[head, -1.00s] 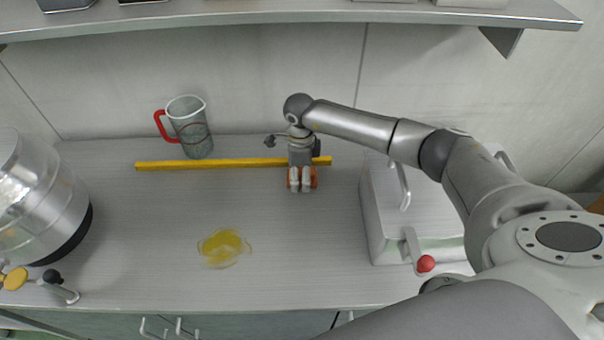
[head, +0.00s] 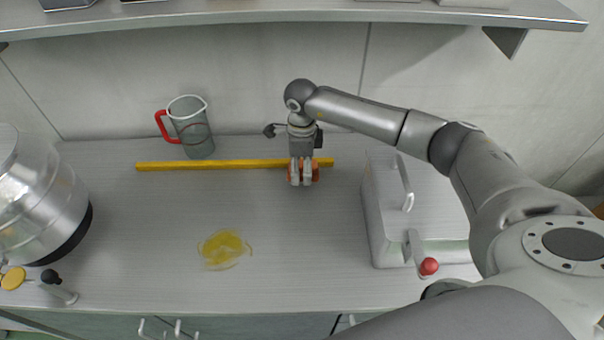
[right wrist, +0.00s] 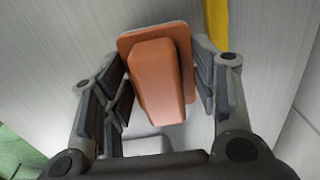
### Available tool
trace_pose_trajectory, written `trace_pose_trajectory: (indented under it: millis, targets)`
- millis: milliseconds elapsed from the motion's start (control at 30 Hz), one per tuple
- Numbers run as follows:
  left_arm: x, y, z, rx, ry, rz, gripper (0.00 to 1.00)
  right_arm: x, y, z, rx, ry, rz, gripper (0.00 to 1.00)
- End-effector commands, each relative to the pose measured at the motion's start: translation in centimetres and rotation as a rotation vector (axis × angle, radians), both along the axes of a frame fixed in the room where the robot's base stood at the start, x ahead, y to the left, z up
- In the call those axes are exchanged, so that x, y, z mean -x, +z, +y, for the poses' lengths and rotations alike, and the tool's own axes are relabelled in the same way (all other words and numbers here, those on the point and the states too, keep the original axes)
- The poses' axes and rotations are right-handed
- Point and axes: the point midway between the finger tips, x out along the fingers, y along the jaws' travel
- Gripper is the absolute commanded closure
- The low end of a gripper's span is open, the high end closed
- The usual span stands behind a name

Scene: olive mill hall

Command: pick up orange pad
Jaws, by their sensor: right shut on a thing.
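The orange pad (right wrist: 160,80) has a flat base and a raised block on it. In the right wrist view it sits between the fingers of my right gripper (right wrist: 160,95), which is shut on the raised block. In the head view my right gripper (head: 302,180) points down near the back of the counter, and only small orange edges of the pad (head: 315,174) show beside its fingers. I cannot tell whether the pad is clear of the counter. My left gripper is not in view.
A yellow bar (head: 215,165) lies along the back of the counter (head: 130,225), behind the gripper. A jug with a red handle (head: 190,130) stands back left. A yellow spill (head: 224,248) lies front centre. A metal box (head: 385,215) stands right, a steel vessel (head: 40,205) left.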

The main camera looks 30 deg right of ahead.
Motion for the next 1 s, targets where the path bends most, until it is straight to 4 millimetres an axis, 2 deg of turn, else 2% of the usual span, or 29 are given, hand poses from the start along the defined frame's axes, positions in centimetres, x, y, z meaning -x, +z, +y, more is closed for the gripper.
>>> trace_pose_trajectory:
  millis: [333,700,1000]
  targets:
    - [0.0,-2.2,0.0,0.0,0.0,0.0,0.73,3.5,5.1,3.1,-0.001,0.006,-0.002,0.69]
    - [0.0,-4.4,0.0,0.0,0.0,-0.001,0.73,8.4,7.9,7.4,-0.001,0.006,0.0,0.69]
    - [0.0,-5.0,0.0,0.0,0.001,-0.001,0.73,10.2,9.1,8.9,-0.001,0.002,0.003,0.69]
